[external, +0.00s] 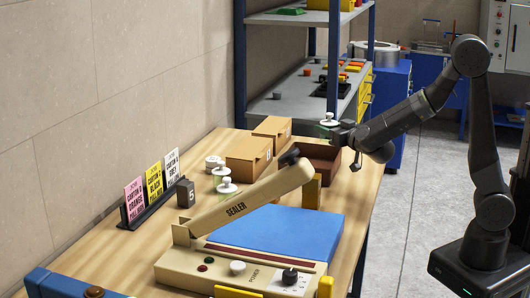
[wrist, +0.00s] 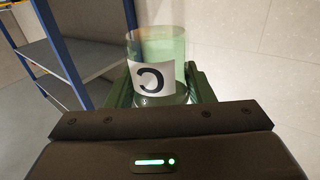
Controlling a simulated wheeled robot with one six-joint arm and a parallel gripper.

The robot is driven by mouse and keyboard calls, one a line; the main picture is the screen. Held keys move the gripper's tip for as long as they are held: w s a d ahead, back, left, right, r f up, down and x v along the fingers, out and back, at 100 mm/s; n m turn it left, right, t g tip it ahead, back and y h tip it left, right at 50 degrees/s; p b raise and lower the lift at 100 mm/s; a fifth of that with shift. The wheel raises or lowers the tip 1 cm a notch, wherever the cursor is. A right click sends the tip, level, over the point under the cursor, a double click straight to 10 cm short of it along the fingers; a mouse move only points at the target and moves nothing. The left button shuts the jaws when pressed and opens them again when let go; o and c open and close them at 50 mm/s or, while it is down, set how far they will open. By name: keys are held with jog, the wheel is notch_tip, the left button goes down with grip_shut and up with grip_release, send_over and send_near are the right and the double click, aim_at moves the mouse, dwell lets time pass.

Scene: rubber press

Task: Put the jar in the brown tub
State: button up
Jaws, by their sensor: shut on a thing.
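My gripper (external: 332,128) is shut on a clear greenish glass jar with a white knobbed lid. The jar (external: 327,121) is held up in the air, above the level of the brown tub. In the wrist view the jar (wrist: 158,60) stands between the fingers of my gripper (wrist: 160,90), and its white label shows a dark letter that looks like a C. The brown tub (external: 322,152) is on the table just below the gripper, partly hidden by the sealer's arm. I cannot see the tub's floor clearly.
A sealer (external: 240,208) with a raised beige arm stands in front of the tub. Two tan cartons (external: 248,158) are left of the tub. More white-lidded jars (external: 227,187), a dark block (external: 185,193) and a card rack (external: 150,207) stand further left. A metal shelf (external: 300,100) is behind.

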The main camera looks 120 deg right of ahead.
jog(key=shift+f+b, duration=0.3)
jog(key=shift+f, duration=2.5)
jog(key=shift+f+b, duration=0.3)
jog(key=o, duration=1.1)
jog(key=shift+r, duration=0.1)
jog(key=shift+c, duration=0.2)
jog(key=shift+r+p, duration=0.25)
jog(key=shift+p, duration=0.15)
jog(key=s+a+b, duration=0.1)
jog(key=s+a, duration=0.1)
jog(key=a, duration=1)
